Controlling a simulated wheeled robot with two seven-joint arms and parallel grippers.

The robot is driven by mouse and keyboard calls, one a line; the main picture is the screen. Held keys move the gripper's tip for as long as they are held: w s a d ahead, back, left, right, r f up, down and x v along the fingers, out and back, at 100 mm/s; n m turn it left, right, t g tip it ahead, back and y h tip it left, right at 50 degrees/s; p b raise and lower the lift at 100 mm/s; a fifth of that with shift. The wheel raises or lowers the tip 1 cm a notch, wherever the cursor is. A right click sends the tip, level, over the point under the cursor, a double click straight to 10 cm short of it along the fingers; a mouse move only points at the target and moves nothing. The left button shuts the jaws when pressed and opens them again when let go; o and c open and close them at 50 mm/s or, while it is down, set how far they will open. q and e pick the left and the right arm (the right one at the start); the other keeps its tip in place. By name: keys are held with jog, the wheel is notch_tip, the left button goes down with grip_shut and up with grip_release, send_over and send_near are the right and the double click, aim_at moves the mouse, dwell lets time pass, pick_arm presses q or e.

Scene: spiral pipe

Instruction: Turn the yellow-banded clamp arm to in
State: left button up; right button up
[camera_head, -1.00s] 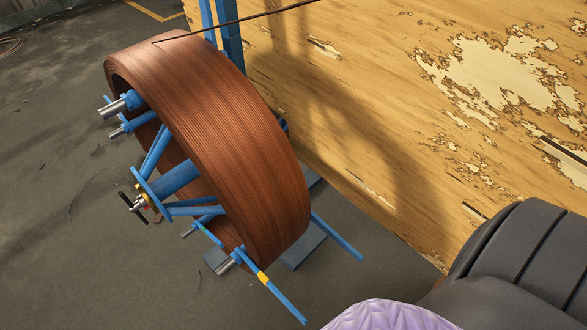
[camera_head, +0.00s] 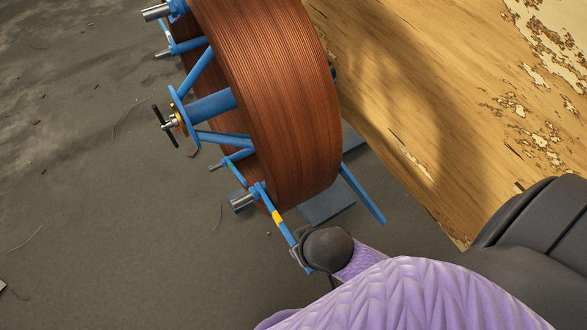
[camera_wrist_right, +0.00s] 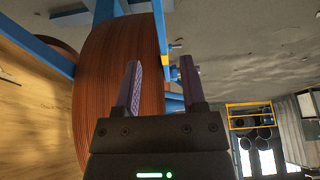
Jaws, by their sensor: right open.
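The blue clamp arm with a yellow band (camera_head: 277,216) sticks out past the rim of the copper coil (camera_head: 290,100) at its lower front, pointing down and right in the head view. My right gripper (camera_head: 304,259) is at the outer end of this arm, beyond the band; my wrist partly hides that end. In the right wrist view my right gripper (camera_wrist_right: 160,68) is open, and the yellow band (camera_wrist_right: 166,60) shows between its fingertips. The blue bar runs down between the fingers there. Whether a finger touches it I cannot tell. My left gripper is not in view.
A blue reel frame with a dark hub handle (camera_head: 163,124) carries the coil. Another blue bar (camera_head: 363,193) juts out at the coil's right. A worn wooden panel (camera_head: 420,120) stands behind at the right. The grey floor (camera_head: 110,230) at left is mostly clear.

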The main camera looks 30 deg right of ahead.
aim_at(282, 225)
jog(key=b+x, duration=0.6)
jog(key=x, duration=0.4)
jog(key=shift+w+f, duration=0.1)
jog(key=shift+w, duration=0.05)
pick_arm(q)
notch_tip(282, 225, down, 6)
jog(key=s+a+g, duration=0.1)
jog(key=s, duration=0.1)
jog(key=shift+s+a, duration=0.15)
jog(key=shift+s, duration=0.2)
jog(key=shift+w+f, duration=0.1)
pick_arm(e)
grip_shut()
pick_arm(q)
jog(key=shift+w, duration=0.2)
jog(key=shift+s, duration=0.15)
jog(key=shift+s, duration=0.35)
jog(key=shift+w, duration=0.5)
